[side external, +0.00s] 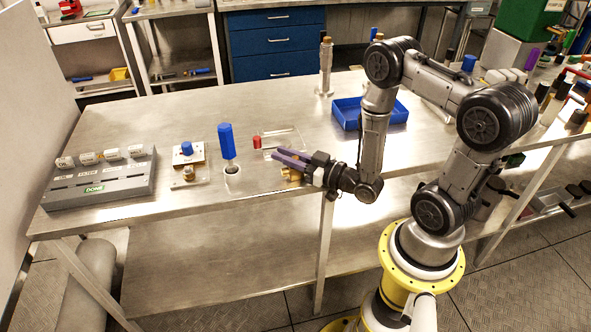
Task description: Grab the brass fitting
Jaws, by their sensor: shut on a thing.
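The brass fitting (288,174) is a small gold-coloured piece near the front edge of the metal table. My gripper (287,164) is low over the table at its middle, its purple fingers pointing left. It is shut on the brass fitting, which shows just below and in front of the fingers. Part of the fitting is hidden by the fingers. I cannot tell whether it touches the table.
A red cylinder (257,142) and a clear plate (280,135) lie just behind my gripper. A blue-topped cylinder (227,142) stands left, beside a small blue-knobbed fixture (187,150) and a grey labelled box (100,185). A blue tray (345,115) is behind right.

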